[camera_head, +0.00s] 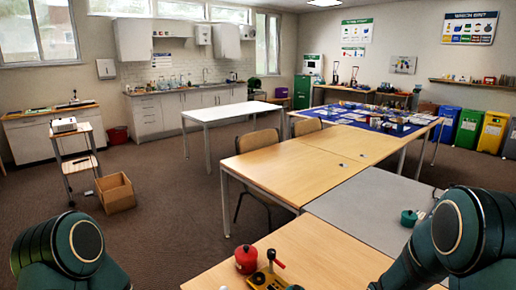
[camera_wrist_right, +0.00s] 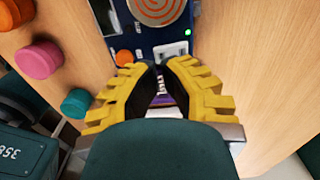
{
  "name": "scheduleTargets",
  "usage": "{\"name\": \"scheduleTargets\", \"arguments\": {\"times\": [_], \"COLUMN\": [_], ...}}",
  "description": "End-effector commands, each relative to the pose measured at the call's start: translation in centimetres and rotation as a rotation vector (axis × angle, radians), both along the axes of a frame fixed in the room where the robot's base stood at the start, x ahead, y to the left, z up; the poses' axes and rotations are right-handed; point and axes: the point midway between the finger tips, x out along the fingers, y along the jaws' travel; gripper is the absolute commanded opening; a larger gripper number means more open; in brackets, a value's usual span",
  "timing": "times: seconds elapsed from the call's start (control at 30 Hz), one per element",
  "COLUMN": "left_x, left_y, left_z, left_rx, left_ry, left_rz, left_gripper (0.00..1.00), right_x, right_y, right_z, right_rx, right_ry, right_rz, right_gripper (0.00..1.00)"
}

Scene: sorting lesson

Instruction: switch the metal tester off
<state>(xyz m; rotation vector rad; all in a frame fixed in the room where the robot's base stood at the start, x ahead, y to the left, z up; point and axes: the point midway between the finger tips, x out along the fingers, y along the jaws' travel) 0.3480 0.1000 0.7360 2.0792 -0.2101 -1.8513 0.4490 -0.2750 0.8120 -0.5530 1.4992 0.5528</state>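The metal tester (camera_wrist_right: 203,54) is a dark blue panel in the right wrist view, with a copper-coloured coil (camera_wrist_right: 158,8) at the top. A small green light (camera_wrist_right: 188,32) glows on it. An orange round button (camera_wrist_right: 124,57) and a white switch (camera_wrist_right: 170,50) sit below the coil. My right gripper (camera_wrist_right: 160,64) has yellow ribbed fingers whose tips come together just below the switch, with nothing seen gripped. Whether the tips touch the panel I cannot tell. The fingers hide the panel's lower part. I cannot make out the tester in the head view.
Orange, pink and teal round pieces (camera_wrist_right: 38,59) stand left of the tester. In the head view, a red pot (camera_head: 246,259) and a yellow box with a red-knobbed lever (camera_head: 267,279) stand on the near wooden table. A teal pot (camera_head: 409,217) is on the grey table (camera_head: 362,208).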

Motion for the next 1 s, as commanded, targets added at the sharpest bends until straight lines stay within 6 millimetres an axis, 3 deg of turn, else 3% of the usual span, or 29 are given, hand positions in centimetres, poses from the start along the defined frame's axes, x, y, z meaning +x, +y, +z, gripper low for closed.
{"name": "scheduleTargets", "arguments": {"times": [1.0], "left_x": [0.0], "left_y": [0.0], "left_z": [-0.7], "left_rx": [0.000], "left_ry": [0.000], "left_rz": [0.000], "left_gripper": [0.00], "right_x": [0.0], "right_y": [0.0], "right_z": [-1.0], "right_rx": [0.000], "right_ry": [0.000], "right_rz": [0.000], "right_gripper": [0.00]}}
